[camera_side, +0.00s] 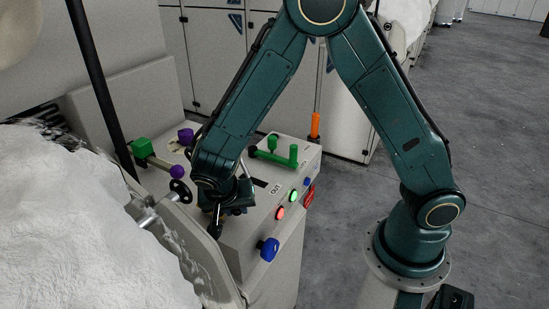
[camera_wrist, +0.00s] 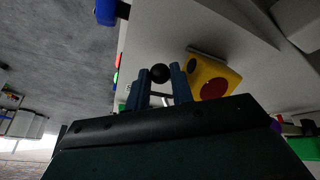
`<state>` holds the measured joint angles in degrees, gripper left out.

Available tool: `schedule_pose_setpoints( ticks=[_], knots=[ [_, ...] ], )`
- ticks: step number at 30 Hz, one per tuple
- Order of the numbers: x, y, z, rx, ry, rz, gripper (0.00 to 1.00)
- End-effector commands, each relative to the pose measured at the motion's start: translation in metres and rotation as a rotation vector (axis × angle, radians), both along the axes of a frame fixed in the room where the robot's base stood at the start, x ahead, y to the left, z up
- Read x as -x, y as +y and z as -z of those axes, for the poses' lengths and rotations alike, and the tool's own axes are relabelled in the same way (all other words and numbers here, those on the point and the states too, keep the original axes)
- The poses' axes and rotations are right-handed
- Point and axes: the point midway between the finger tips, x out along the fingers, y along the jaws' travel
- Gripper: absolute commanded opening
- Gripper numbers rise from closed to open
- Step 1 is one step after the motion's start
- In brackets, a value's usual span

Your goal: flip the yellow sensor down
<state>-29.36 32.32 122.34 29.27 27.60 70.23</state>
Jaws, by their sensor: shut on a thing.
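The yellow sensor (camera_wrist: 208,76) is a yellow block with a dark red round face, just right of my gripper in the wrist view. It is hidden behind my arm in the side view. My gripper (camera_wrist: 160,78) has its two fingers on either side of a black ball knob (camera_wrist: 160,72) and is shut on it. Whether this knob belongs to the sensor cannot be told. In the side view my gripper (camera_side: 216,220) is low over the front left of the grey machine panel (camera_side: 252,222), mostly covered by my wrist.
On the panel are a blue knob (camera_side: 268,249), red (camera_side: 280,213) and green (camera_side: 293,195) lights, a green handle (camera_side: 275,154) and an orange-gripped lever (camera_side: 315,125). A handwheel (camera_side: 180,191) and white fibre (camera_side: 75,220) are at left. The floor at right is clear.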

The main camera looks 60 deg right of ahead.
Motion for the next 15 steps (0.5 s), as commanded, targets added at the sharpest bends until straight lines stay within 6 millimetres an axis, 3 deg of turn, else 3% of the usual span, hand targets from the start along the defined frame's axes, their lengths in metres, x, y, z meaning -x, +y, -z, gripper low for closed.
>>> schedule_pose_setpoints(
  ticks=[5,6,7,15],
  knots=[
    [0.0,0.0004,0.0003,-0.002,0.001,-0.001,0.0],
    [0.0001,0.0004,0.0003,-0.002,0.001,-0.001,0.27],
    [0.0001,0.0004,0.0003,-0.002,0.001,-0.001,0.31],
    [0.0001,0.0001,0.0003,-0.002,0.001,-0.001,0.31]
  ],
)
